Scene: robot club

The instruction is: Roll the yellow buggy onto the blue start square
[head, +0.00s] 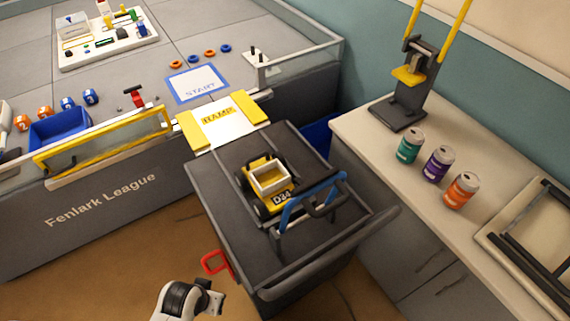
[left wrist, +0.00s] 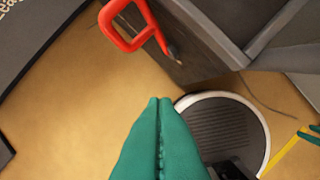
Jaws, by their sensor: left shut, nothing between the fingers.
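The yellow buggy (head: 268,178), with dark wheels, a white open tray and a "D34" plate, stands on the dark top of a grey cart (head: 223,213). A yellow and white ramp (head: 222,122) lies between the cart top and the raised playing field. The blue-bordered START square (head: 197,84) lies on the field just beyond the ramp and is empty. My left gripper (left wrist: 160,101) shows teal fingers, shut and empty, low over the floor near a red handle (left wrist: 124,28) on the cart's side.
A blue-handled bar (head: 310,200) stands behind the buggy on the cart. A yellow rail (head: 105,140) edges the field, with a blue bin (head: 60,128) behind it. A counter at right holds several cans and a black stand (head: 405,105).

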